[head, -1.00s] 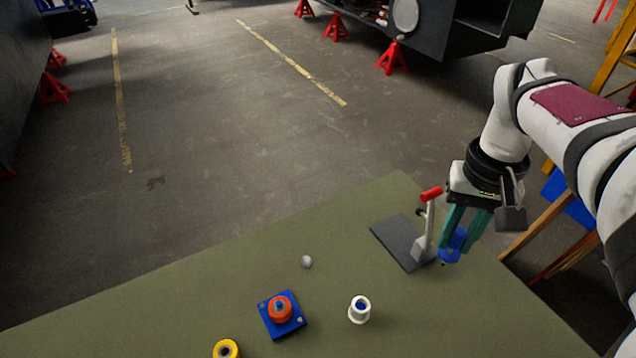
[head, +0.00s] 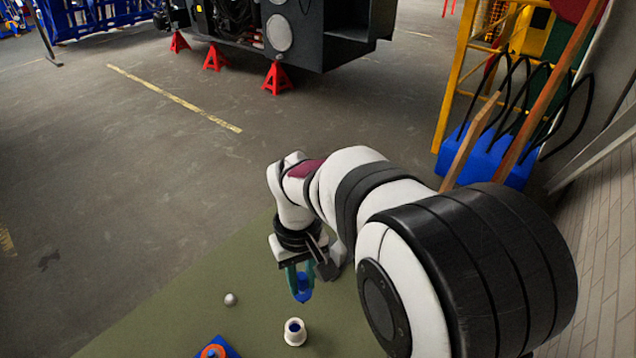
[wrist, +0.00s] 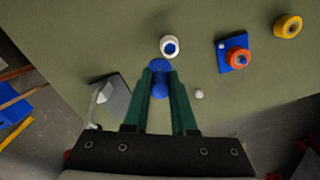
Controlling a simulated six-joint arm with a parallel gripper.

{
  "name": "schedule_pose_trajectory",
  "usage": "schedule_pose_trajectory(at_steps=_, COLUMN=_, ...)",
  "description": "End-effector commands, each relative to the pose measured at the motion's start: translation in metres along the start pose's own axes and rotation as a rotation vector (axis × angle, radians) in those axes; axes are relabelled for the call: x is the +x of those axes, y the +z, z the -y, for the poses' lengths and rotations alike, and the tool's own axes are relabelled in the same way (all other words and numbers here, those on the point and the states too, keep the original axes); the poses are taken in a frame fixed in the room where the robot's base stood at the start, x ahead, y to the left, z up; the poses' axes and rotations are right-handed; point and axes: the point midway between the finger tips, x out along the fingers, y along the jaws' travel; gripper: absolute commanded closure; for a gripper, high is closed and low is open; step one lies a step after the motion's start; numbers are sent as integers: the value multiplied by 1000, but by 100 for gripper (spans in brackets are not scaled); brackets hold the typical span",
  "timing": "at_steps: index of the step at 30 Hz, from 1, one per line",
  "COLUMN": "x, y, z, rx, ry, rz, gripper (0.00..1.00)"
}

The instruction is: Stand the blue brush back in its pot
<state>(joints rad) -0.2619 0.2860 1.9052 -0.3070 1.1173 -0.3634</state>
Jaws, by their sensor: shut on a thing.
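The blue brush (head: 303,294) is between the green fingers of my gripper (head: 300,287), which is shut on it. The brush also shows between the fingers in the wrist view (wrist: 160,90). The pot (head: 295,333) is a small white round holder with a blue inside, standing on the green table. In the head view my gripper is above and just behind the pot. In the wrist view the pot (wrist: 170,46) lies just beyond the fingertips, and the brush appears apart from it. The brush's exact tilt is hard to tell.
A grey ball (head: 231,299) lies left of the pot. A blue block with an orange ring (wrist: 236,56) and a yellow ring (wrist: 288,26) sit farther right in the wrist view. A dark plate fixture (wrist: 109,102) is left of my fingers. The green table (head: 190,315) is otherwise clear.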

Motion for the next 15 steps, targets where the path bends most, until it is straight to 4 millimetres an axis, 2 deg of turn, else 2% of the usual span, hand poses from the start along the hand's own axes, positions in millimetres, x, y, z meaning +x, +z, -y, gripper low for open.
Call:
schedule_pose_trajectory(at_steps=1, x=11, y=1, z=10, rx=-31, ry=-2, rz=2, gripper=100)
schedule_pose_trajectory(at_steps=4, x=23, y=1, z=21, rx=-63, ry=-3, rz=-1, gripper=100)
schedule_pose_trajectory(at_steps=15, x=29, y=1, z=22, rx=-68, ry=-3, rz=-3, gripper=100)
